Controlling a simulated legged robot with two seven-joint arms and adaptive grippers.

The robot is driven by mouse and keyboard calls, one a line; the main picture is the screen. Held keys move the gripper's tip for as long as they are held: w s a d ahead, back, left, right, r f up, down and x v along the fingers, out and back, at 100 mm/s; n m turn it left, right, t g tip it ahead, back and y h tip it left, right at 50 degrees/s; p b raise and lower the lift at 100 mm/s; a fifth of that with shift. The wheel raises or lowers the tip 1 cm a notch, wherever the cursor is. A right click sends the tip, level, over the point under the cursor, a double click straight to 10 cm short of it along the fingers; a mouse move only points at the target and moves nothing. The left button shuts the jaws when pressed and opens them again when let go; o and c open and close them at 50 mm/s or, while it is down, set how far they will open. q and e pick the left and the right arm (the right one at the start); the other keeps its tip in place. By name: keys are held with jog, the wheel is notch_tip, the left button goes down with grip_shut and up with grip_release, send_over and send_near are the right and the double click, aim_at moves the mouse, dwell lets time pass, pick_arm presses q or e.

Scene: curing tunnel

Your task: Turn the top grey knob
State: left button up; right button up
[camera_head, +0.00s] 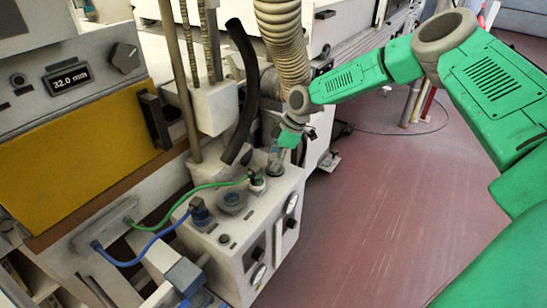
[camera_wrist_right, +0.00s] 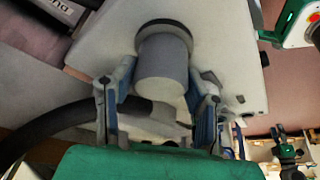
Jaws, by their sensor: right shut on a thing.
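In the wrist view a plain grey cylindrical knob (camera_wrist_right: 163,72) with a darker collar stands out from a pale box face. My right gripper (camera_wrist_right: 158,98) has its blue-padded fingers on either side of this knob and is shut on it. In the head view my right gripper (camera_head: 276,158) is at the back of the pale control box's top (camera_head: 262,204). The knob it holds is mostly hidden there by the gripper. My left gripper does not show.
A green-cable plug (camera_head: 257,181), a blue-cable plug (camera_head: 200,212) and a round grey fitting (camera_head: 232,200) sit close by on the box top. A black hose (camera_head: 243,95) and a ribbed beige duct (camera_head: 284,40) rise behind. Open red floor (camera_head: 380,220) lies to the right.

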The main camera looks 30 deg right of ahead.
jog(key=m+p, duration=0.2)
jog(key=shift+d+r+m+t+h, duration=0.15)
jog(key=shift+m+t+h, duration=0.15)
jog(key=shift+t+h, duration=0.1)
jog(key=m+p, duration=0.1)
jog(key=m, duration=0.1)
jog(key=shift+m+t+h, duration=0.3)
jog(key=shift+m+h, duration=0.1)
jog(key=m+p, duration=0.1)
jog(key=m, duration=0.1)
jog(key=m+h+p, duration=0.1)
jog(key=m, duration=0.1)
jog(key=shift+t+h, duration=0.3)
jog(key=shift+t, duration=0.1)
jog(key=m+h, duration=0.1)
jog(key=m, duration=0.2)
jog(key=shift+f+m+h, duration=0.2)
jog(key=shift+m+h, duration=0.1)
jog(key=shift+m, duration=0.7)
jog(key=m+h+b, duration=0.1)
jog(key=m, duration=0.3)
jog(key=shift+g, duration=0.3)
jog(key=shift+s+m+h, duration=0.1)
jog(key=shift+m+h, duration=0.2)
jog(key=shift+f, duration=0.1)
